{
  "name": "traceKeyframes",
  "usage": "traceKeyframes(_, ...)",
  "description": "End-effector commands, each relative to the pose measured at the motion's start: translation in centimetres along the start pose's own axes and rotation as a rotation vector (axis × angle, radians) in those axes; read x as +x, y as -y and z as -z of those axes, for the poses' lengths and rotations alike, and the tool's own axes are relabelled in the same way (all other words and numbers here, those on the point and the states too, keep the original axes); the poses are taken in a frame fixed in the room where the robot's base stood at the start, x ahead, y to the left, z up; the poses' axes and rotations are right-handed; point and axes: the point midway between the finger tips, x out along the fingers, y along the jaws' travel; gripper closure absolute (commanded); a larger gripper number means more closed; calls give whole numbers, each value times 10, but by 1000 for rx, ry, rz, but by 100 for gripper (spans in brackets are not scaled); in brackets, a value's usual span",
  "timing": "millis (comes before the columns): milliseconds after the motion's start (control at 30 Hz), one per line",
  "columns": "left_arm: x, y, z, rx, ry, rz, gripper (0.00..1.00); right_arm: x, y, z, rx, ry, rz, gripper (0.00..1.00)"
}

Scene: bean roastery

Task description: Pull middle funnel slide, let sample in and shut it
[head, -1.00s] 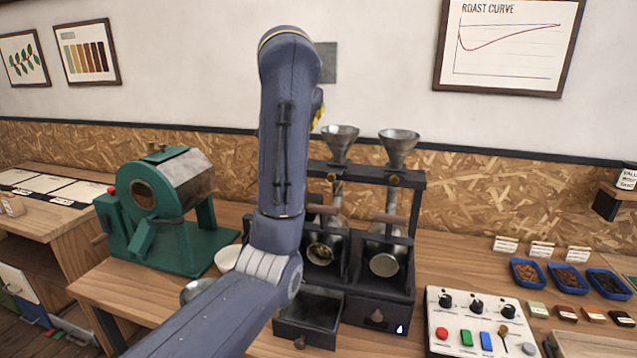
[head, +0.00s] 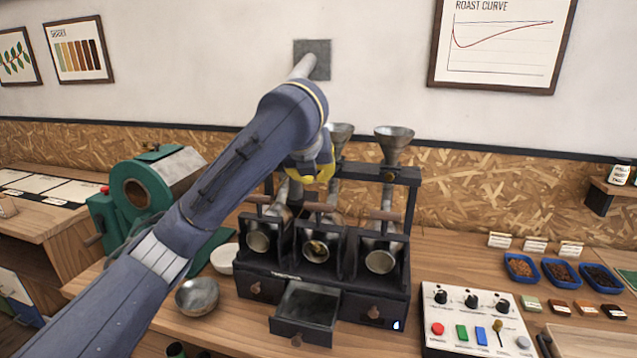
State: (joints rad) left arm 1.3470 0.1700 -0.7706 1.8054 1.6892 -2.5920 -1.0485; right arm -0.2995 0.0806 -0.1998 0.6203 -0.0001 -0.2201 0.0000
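A dark sample unit holds a row of three metal drums below funnels. The middle slide is hidden behind my arm's yellow wrist part. The middle drum (head: 316,250) has some brownish beans at its mouth and a wooden handle (head: 320,207) above it. The left funnel is hidden by my arm. My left gripper's fingers are hidden, and my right gripper is out of view.
The middle drawer (head: 305,305) stands pulled out and looks empty. A metal bowl (head: 197,296) and a white bowl (head: 224,258) lie left of the unit. A control panel (head: 478,320) and blue bean trays (head: 562,272) are at right. A green roaster (head: 130,215) stands at left.

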Motion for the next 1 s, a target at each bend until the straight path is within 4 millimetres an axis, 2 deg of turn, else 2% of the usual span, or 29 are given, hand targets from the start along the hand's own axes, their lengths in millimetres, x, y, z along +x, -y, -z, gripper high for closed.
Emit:
traceKeyframes(200,0,3,3,166,-12,14,100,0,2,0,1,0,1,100)
traceKeyframes(467,11,4,3,202,-13,18,100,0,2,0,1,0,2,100)
traceKeyframes(1000,86,4,4,197,-15,14,100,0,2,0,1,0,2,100)
